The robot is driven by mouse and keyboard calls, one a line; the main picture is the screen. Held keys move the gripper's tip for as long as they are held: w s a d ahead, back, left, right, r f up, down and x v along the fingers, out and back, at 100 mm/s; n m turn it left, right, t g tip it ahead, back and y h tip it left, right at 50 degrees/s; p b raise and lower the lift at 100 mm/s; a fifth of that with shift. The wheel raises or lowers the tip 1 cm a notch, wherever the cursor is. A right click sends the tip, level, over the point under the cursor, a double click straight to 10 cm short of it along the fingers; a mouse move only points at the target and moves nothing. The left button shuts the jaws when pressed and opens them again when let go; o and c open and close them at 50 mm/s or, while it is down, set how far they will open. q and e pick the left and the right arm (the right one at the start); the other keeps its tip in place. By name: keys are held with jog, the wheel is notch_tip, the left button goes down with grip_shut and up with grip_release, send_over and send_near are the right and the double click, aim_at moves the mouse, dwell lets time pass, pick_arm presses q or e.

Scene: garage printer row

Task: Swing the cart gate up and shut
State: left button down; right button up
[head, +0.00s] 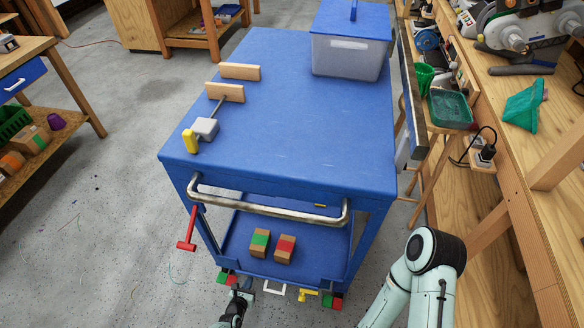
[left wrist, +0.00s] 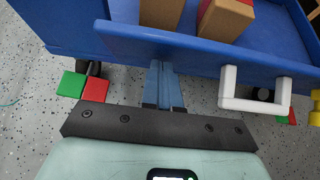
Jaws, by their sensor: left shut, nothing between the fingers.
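The cart gate (left wrist: 190,48) is a blue strip along the front of the cart's lower shelf, with a white U-shaped handle (left wrist: 255,104). In the head view the handle (head: 274,288) shows low at the front of the blue cart (head: 290,110); the gate's exact angle is hard to tell. My left gripper (head: 242,288) is low in front of the shelf, left of the handle. In the left wrist view its fingers (left wrist: 164,85) are together and empty, close to the gate's face; contact is unclear. My right gripper is out of view.
Two brown boxes, one with green (head: 260,242) and one with red (head: 285,248), stand on the lower shelf. A metal push bar (head: 270,209) crosses above. A red lever (head: 188,230) sticks out left, and a yellow part (head: 307,295) sits right of the handle. Floor is clear at left.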

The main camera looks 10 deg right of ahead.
pick_arm(q)
jog(key=shift+w+d+b, duration=0.3)
jog(key=shift+w+b, duration=0.1)
jog(key=shift+w, duration=0.5)
jog(key=shift+s, duration=0.1)
jog(key=s+a+p, duration=0.2)
jog(key=s+p, duration=0.2)
jog(key=s, duration=0.3)
jog(key=shift+s+a, duration=0.2)
jog(key=shift+a, duration=0.15)
dwell(0.4)
